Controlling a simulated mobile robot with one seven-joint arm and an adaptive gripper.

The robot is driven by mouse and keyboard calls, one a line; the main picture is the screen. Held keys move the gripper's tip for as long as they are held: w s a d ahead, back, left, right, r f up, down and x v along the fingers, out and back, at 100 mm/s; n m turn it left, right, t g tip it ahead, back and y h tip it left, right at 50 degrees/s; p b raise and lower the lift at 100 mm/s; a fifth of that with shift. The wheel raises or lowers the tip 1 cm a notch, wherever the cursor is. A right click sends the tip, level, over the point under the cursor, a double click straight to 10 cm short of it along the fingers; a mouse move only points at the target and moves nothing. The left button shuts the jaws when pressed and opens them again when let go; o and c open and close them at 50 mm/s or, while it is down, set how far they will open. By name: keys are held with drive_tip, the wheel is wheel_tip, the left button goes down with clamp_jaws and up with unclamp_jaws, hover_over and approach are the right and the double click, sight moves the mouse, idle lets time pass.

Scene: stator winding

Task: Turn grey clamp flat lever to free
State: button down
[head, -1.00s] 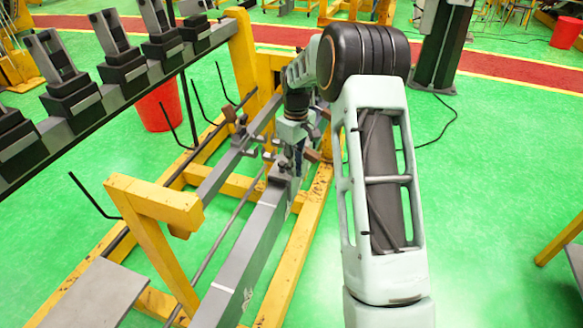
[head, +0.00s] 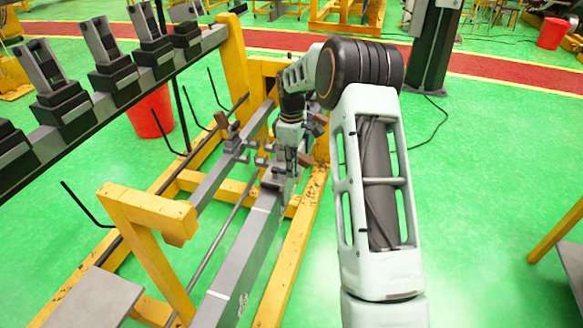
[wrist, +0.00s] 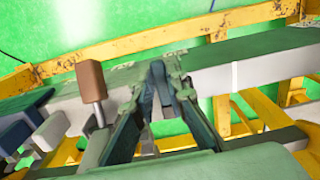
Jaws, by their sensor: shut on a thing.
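The grey clamp (head: 272,179) sits on the long grey beam (head: 244,242) in the head view, partly hidden by my arm. My gripper (wrist: 163,88) reaches down to it from above; in the head view its fingers are small and dark against the clamp. In the wrist view the two dark fingers come together on a flat grey lever (wrist: 159,82), standing up between them. The fingers cover much of the lever, so its exact angle is unclear.
A brown-handled lever (wrist: 91,82) stands close left of my gripper in the wrist view. A yellow frame (head: 147,212) surrounds the beam. A rack with dark blocks (head: 120,78) and a red bin (head: 150,112) are at left.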

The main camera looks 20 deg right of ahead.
drive_tip(key=c, duration=1.9)
unclamp_jaws()
drive_tip(key=shift+c, duration=0.2)
drive_tip(key=shift+r, duration=0.1)
wheel_tip(320, 180, up, 12)
